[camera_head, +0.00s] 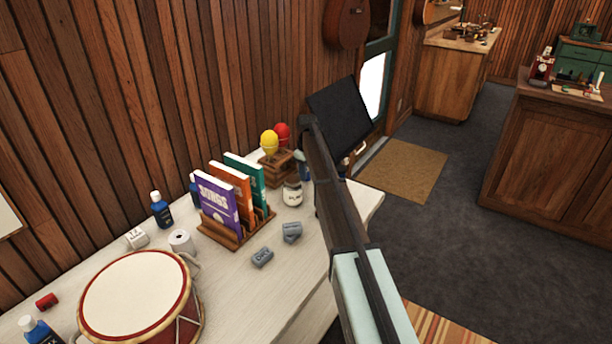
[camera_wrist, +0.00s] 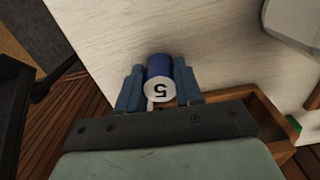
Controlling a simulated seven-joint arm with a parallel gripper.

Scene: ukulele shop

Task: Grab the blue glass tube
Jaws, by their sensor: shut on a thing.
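The blue tube (camera_wrist: 159,66) shows in the wrist view with a white end marked "5" facing the camera. My gripper (camera_wrist: 158,71) has one blue-grey finger on each side of it and is shut on it. The tube is over the pale tabletop (camera_wrist: 110,35), close to the edge of a wooden holder. I cannot tell whether it still touches the surface. In the head view my dark arm crosses the right end of the table and hides most of the gripper area.
In the head view, a wooden block with yellow and red maracas (camera_head: 269,143), a white jar (camera_head: 292,192) and a book rack (camera_head: 237,235) stand left of my arm. A black panel (camera_head: 340,115) is behind it. Two small grey blocks and a drum (camera_head: 135,295) are nearer.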

